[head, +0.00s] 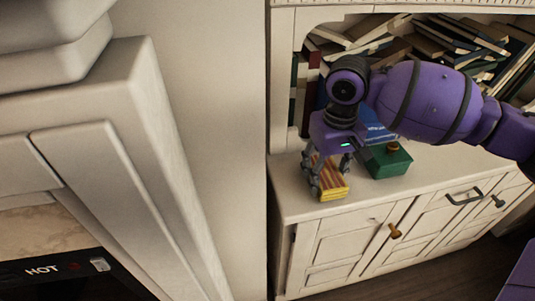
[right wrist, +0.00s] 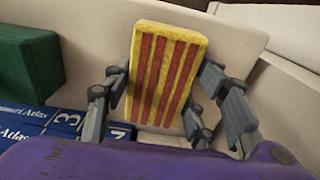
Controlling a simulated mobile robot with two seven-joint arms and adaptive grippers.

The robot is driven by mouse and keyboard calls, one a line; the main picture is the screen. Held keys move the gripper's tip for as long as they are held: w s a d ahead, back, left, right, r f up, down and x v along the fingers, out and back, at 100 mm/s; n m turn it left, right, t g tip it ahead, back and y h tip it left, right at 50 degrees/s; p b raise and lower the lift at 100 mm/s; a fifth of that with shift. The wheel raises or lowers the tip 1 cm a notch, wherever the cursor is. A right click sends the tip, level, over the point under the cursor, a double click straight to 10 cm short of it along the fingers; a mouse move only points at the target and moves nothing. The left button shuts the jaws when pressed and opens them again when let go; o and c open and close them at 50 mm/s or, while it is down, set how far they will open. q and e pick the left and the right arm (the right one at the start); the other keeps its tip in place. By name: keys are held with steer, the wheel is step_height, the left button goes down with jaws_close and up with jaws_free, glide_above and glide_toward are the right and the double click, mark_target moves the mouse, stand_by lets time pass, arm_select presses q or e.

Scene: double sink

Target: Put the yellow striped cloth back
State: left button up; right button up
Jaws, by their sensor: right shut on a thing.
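The yellow striped cloth (head: 333,183) is a folded yellow block with red stripes, at the left end of the white cabinet top. In the right wrist view the cloth (right wrist: 166,72) stands between my two finger sets. My right gripper (head: 328,172) points down and is shut on the cloth; it also shows in the right wrist view (right wrist: 166,100). In the head view the cloth's lower edge is at the cabinet top; I cannot tell whether it touches. My left gripper is not in view.
A green box (head: 388,161) with an orange-brown knob stands just right of the cloth. A blue atlas (right wrist: 68,122) lies behind it. Leaning books (head: 455,38) fill the shelf. The cabinet top (head: 460,163) is bare to the right. A wall end stands at left.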

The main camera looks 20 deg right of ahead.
mark_target(326, 172)
steer(key=shift+f, duration=0.15)
steer(key=o, duration=1.1)
steer(key=shift+r, duration=0.2)
step_height(326, 172, up, 12)
steer(key=p, duration=0.2)
steer(key=shift+f, duration=0.1)
